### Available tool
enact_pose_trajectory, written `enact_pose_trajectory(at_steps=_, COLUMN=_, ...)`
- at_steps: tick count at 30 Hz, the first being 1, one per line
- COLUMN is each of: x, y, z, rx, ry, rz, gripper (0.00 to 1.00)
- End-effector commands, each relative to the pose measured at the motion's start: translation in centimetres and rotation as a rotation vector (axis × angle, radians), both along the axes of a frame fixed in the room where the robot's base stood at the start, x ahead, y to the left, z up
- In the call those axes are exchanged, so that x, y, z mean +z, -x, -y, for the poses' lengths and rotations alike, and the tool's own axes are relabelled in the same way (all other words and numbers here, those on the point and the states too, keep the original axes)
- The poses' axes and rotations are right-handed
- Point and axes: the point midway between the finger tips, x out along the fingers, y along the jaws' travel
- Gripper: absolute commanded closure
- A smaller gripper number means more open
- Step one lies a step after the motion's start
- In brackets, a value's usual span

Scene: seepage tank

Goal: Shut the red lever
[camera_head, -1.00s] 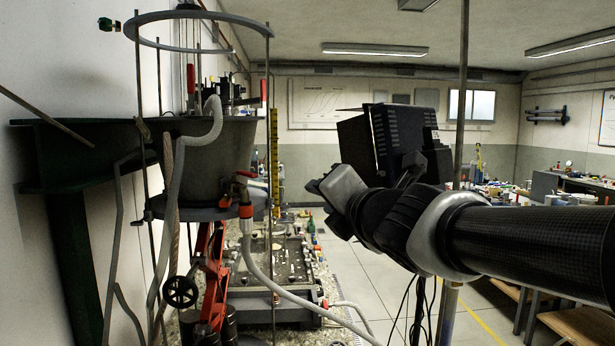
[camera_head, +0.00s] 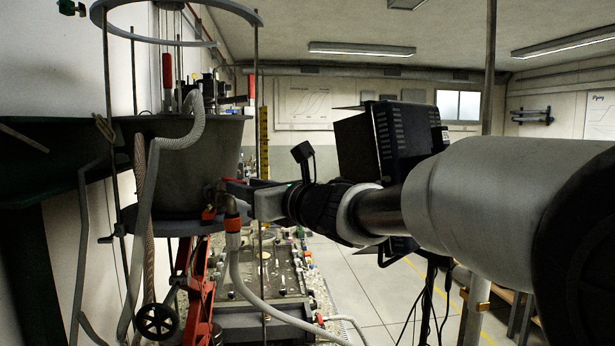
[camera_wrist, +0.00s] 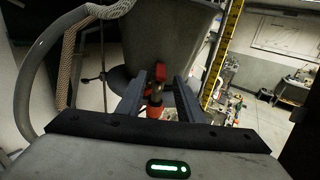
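The red lever (camera_wrist: 160,73) is on a small valve low on the side of the grey tank (camera_head: 190,165). In the wrist view it shows between the tips of my gripper (camera_wrist: 160,88), whose two fingers are apart on either side of the valve. I cannot tell whether either finger touches the lever. In the head view my gripper (camera_head: 240,190) is beside the tank's lower right side and partly hides the valve. An orange hose fitting (camera_head: 233,235) hangs below the valve.
A pale hose (camera_head: 250,290) runs down from the fitting. Thin upright rods and a yellow scale (camera_head: 264,140) are close to my gripper. A dark box (camera_head: 385,140) stands behind my arm.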

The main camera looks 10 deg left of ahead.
Motion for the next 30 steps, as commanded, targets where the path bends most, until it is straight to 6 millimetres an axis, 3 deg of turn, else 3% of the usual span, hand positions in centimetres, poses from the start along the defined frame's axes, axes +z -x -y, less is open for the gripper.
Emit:
enact_pose_trajectory(at_steps=6, x=0.2, y=-3.1, z=-3.5, rx=0.001, ry=0.001, rz=-0.001, gripper=0.66)
enact_pose_trajectory(at_steps=12, x=0.1, y=-4.8, z=-5.4, rx=0.000, ry=0.000, rz=-0.001, gripper=0.66)
enact_pose_trajectory(at_steps=24, x=0.0, y=-5.4, z=-6.1, rx=-0.001, ry=-0.001, rz=-0.001, gripper=0.66)
enact_pose_trajectory(at_steps=26, x=0.0, y=-5.4, z=-6.1, rx=-0.001, ry=-0.001, rz=-0.001, gripper=0.73)
enact_pose_trajectory(at_steps=30, x=0.0, y=-5.4, z=-6.1, rx=-0.001, ry=-0.001, rz=-0.001, gripper=0.97)
